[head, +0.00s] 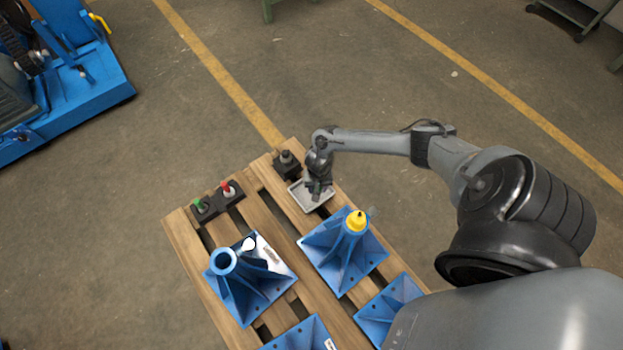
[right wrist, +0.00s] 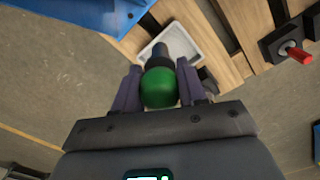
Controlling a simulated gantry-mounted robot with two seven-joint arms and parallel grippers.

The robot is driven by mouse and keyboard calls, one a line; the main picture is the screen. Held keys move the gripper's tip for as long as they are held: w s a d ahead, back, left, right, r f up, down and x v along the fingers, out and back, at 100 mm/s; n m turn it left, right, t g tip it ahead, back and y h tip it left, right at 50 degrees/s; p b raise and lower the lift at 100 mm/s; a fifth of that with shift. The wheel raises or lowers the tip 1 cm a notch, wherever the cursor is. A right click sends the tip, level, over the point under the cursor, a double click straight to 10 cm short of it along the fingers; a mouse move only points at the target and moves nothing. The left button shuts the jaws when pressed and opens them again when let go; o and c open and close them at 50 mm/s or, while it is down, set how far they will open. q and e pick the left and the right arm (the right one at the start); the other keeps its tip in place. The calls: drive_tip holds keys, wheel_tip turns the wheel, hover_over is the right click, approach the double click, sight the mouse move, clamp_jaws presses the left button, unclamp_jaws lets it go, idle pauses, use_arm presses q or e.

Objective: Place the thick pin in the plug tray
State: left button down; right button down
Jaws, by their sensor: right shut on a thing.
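My right gripper (right wrist: 160,92) is shut on a thick pin with a round green head (right wrist: 158,88) and a dark shaft, as seen in the right wrist view. The shaft points toward the plug tray (right wrist: 197,38), a shallow pale tray. In the head view the right gripper (head: 316,187) is over the plug tray (head: 299,192), hiding part of it. The held pin is mostly hidden there, and I cannot tell if it touches the tray. My left gripper is not in view.
A black holder (head: 217,203) with a green-topped and a red-topped piece is left on the wooden pallet (head: 181,228). A small black block (head: 286,166) stands behind the tray. Blue stands (head: 241,290) fill the near side, one with a yellow top (head: 355,221).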

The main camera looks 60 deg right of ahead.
drive_tip(key=s+d+f+m+b, duration=0.1)
drive_tip(key=s+d+f+b, duration=0.1)
drive_tip(key=d+f+b, duration=0.4)
drive_tip(key=s+d+f+m+b, duration=0.1)
drive_tip(key=s+d+f+b, duration=0.15)
drive_tip(key=f, duration=0.45)
drive_tip(key=shift+m, duration=0.3)
drive_tip(key=w+a+f+b, duration=0.1)
drive_tip(key=w+f+b, duration=0.2)
drive_tip(key=f+b, duration=0.1)
drive_tip(key=w+a+f+b, duration=0.1)
drive_tip(key=w+f+b, duration=0.2)
drive_tip(key=b, duration=0.3)
drive_tip(key=w+a+f+b, duration=0.1)
drive_tip(key=w+f+b, duration=0.3)
drive_tip(key=b, duration=0.2)
drive_tip(key=shift+w+a+f, duration=0.1)
drive_tip(key=shift+w+f, duration=0.2)
drive_tip(key=shift+w, duration=0.1)
drive_tip(key=c, duration=0.6)
unclamp_jaws()
drive_tip(key=shift+f, duration=0.1)
drive_tip(key=shift+c, duration=0.2)
